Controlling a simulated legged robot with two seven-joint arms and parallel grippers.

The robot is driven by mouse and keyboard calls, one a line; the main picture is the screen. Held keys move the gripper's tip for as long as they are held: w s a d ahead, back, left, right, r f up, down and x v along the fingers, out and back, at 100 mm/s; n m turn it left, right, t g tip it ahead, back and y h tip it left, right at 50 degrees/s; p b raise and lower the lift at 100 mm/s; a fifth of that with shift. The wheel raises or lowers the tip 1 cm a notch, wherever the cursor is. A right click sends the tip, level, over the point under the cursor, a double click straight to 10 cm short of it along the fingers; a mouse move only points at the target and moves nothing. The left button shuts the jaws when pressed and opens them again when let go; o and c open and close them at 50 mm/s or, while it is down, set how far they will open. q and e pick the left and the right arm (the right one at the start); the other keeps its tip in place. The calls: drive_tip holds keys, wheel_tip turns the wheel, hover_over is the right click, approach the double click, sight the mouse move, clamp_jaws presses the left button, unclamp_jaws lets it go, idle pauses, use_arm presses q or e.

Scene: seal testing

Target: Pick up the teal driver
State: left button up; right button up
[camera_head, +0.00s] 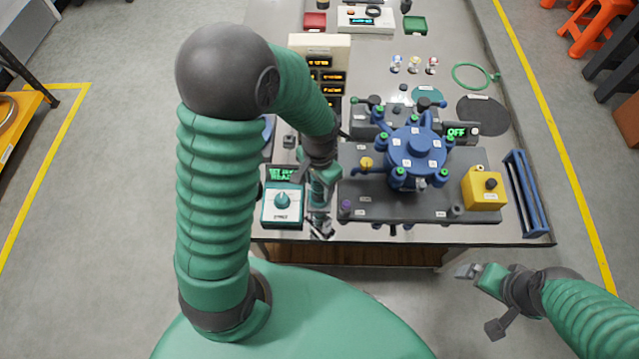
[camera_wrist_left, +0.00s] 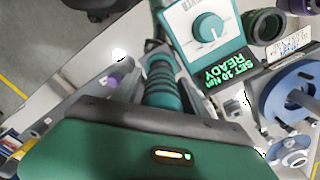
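The teal driver, with its ribbed handle (camera_wrist_left: 163,88), shows in the left wrist view just beyond my left gripper's green body. In the head view my left gripper (camera_head: 320,188) is low over the bench, between the dial box and the dark plate, where it mostly covers the driver.
A white-and-teal dial box (camera_head: 283,203) with a READY display stands close left of the driver. A dark plate (camera_head: 415,208) with a blue valve-like body (camera_head: 416,150) and a yellow button box (camera_head: 484,188) lies to the right. A blue rack (camera_head: 527,195) stands at the right edge.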

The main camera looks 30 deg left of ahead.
use_arm(q)
clamp_jaws()
